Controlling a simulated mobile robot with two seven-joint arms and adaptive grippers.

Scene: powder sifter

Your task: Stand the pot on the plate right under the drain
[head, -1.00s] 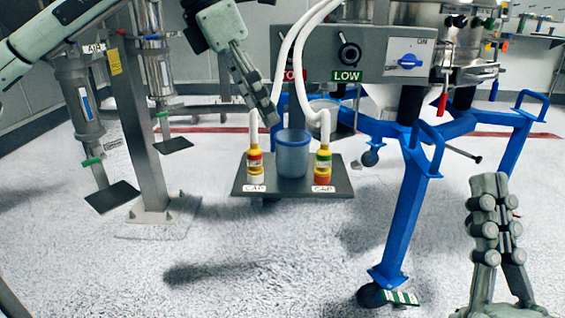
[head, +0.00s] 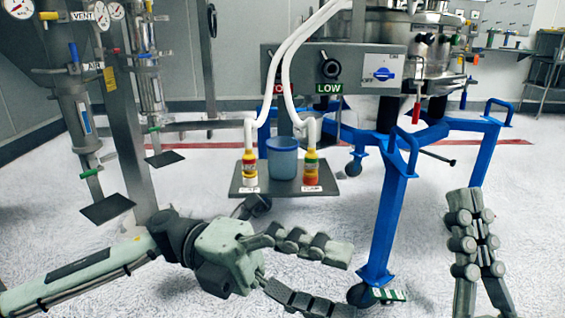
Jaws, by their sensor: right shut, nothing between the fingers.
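The pot (head: 282,160), a blue-grey open cup, stands upright on a dark plate (head: 262,191) below the grey control box. It is between two yellow, red and white bottles, apart from both grippers. Which part is the drain, and whether the pot is exactly under it, I cannot tell. My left gripper (head: 343,280) is open and empty, low in front of the plate, with its fingers pointing right. My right gripper (head: 470,203) is shut and empty at the right, fingers pointing up, clear of everything.
The left bottle (head: 249,168) and right bottle (head: 311,166) have white hoses running up from them. A blue wheeled frame (head: 388,220) stands right of the plate. Two small dark plates (head: 107,208) (head: 166,159) sit under cylinders at the left. The front floor is mostly clear.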

